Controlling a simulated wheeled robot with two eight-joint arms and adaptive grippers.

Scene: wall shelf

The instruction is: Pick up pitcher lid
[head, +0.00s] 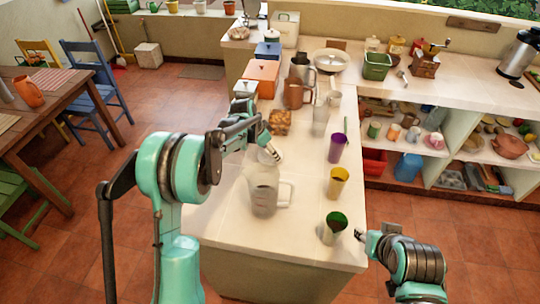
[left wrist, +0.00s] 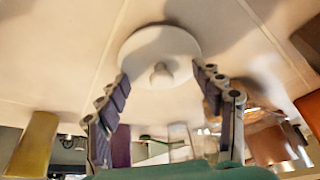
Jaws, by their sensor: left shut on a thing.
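The pitcher lid is a white round disc with a small knob; in the left wrist view the lid (left wrist: 150,42) sits between my two finger pads. My left gripper (left wrist: 160,75) is shut on it at its sides. In the head view the lid (head: 269,155) shows pale and tilted under my left gripper (head: 262,140), just above the clear pitcher (head: 262,188) with its handle to the right. Whether the lid touches the pitcher is not clear. My right gripper (head: 362,236) is at the counter's front right corner, beside a metal cup; its fingers are too small to read.
A metal cup with green inside (head: 331,230), a yellow cup (head: 337,183) and a purple cup (head: 337,148) line the counter's right edge. A brown patterned block (head: 280,122) and orange box (head: 262,78) stand behind. Bare counter (head: 225,225) lies left of the pitcher.

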